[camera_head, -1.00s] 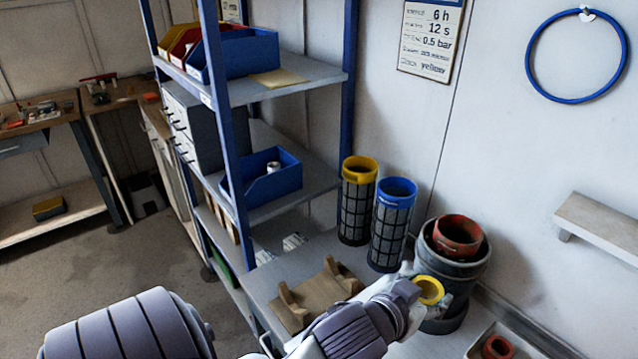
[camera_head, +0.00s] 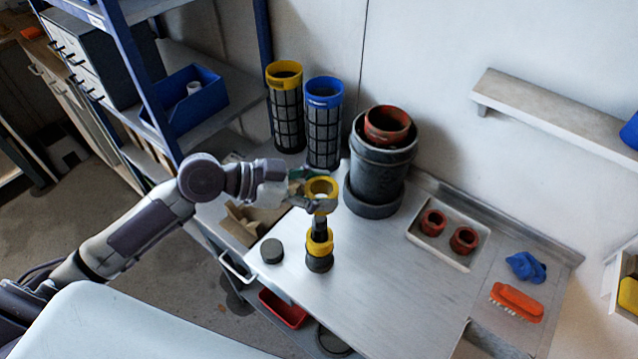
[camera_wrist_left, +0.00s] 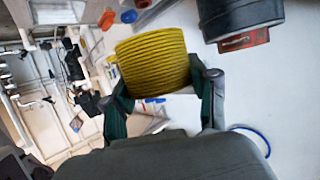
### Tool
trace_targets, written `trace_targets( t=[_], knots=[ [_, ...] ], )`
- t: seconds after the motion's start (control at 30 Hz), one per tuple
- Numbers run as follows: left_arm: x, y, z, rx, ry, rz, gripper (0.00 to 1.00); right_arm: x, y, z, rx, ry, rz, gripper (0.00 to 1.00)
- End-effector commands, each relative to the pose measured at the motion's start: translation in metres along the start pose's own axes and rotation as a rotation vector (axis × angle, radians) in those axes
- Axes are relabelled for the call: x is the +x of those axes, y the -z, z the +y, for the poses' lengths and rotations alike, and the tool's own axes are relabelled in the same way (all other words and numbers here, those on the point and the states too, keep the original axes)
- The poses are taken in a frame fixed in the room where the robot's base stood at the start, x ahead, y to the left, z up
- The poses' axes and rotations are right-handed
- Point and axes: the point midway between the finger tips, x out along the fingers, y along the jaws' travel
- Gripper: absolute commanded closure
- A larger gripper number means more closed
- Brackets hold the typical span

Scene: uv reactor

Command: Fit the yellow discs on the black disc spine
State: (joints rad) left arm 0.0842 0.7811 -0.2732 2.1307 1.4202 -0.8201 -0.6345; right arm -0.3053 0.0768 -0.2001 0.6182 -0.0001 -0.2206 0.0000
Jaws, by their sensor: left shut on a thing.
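My left gripper (camera_head: 318,203) is shut on a yellow disc (camera_head: 321,187), a ring with an open middle. In the left wrist view the same yellow disc (camera_wrist_left: 153,60) shows its ribbed side between the two fingers. In the head view the gripper and disc are at the upper end of the black disc spine (camera_head: 320,228), which stands upright on the metal bench. Whether the held disc touches the spine I cannot tell. Another yellow disc (camera_head: 319,244) is around the spine lower down, above its dark base (camera_head: 319,263). My right gripper is not in view.
A yellow-topped cylinder (camera_head: 285,110), a blue-topped cylinder (camera_head: 323,125) and a dark bucket (camera_head: 379,170) stand behind the gripper. A dark round cap (camera_head: 271,251) lies left of the spine. A tray (camera_head: 449,233) with two red rings lies right. The bench (camera_head: 395,285) right of the spine is clear.

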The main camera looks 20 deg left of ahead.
Motion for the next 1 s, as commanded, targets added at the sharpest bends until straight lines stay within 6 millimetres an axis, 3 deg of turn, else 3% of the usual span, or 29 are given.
trace_targets(
  t=[0.17,0.7,1.0],
  knots=[
    [-0.003,0.001,-0.002,0.003,-0.015,0.001,0.76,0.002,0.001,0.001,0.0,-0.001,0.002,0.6],
    [0.013,-0.036,-0.002,0.001,-0.014,0.001,0.76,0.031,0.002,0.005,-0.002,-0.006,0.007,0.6],
    [0.015,-0.041,-0.002,0.002,-0.014,0.001,0.76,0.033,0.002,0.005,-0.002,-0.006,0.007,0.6]
  ],
)
